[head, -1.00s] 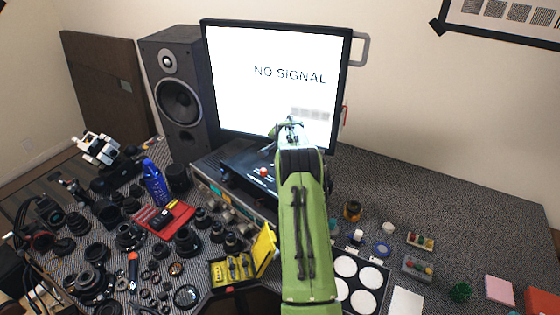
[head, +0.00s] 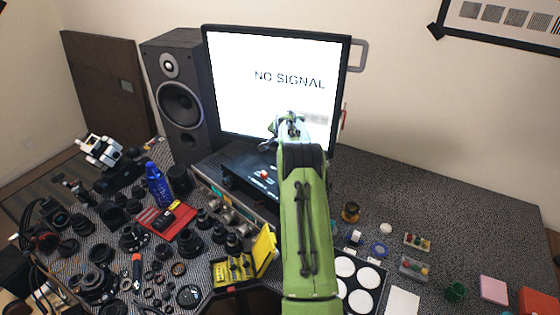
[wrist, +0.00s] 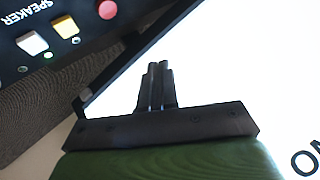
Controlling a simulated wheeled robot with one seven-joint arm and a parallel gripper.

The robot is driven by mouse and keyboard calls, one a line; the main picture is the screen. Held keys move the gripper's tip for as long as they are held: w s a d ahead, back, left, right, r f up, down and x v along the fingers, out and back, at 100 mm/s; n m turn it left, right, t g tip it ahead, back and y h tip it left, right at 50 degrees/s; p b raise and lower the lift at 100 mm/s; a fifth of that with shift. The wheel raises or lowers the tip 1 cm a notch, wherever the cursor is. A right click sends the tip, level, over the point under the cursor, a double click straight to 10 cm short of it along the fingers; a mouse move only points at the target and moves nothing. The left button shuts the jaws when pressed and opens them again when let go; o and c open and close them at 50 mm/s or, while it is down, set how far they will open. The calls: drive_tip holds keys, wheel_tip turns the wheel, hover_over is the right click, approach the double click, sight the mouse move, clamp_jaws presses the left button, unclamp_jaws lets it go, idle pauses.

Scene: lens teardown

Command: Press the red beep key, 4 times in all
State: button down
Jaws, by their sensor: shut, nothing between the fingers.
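The red beep key (head: 264,174) sits on top of a dark box (head: 240,168) below the monitor, just left of my arm in the head view. In the wrist view the red key (wrist: 107,9) is round and cut by the top edge, on a black panel with a white key (wrist: 32,43) and a yellow key (wrist: 65,27). My gripper (wrist: 157,68) is shut and empty, its fingers together. It is apart from the red key, which lies up and left of the fingertips. In the head view my gripper (head: 290,122) shows in front of the monitor screen.
The monitor (head: 270,80) reading "NO SIGNAL" stands close behind my gripper. A speaker (head: 180,100) is to its left. Lens parts, a red mat (head: 185,216) and a yellow case (head: 262,250) crowd the left table. The table's back right is clear.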

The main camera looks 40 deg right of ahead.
drive_tip(key=shift+f+b, duration=2.8)
drive_tip(key=shift+f, duration=1.7)
drive_tip(key=shift+f+b, duration=0.4)
drive_tip(key=shift+b, duration=0.1)
drive_tip(key=shift+f+b, duration=0.45)
drive_tip(key=shift+r, duration=0.1)
drive_tip(key=shift+r+p, duration=0.35)
drive_tip(key=shift+r, duration=0.4)
drive_tip(key=shift+r+p, duration=1.4)
drive_tip(key=shift+r, duration=1.2)
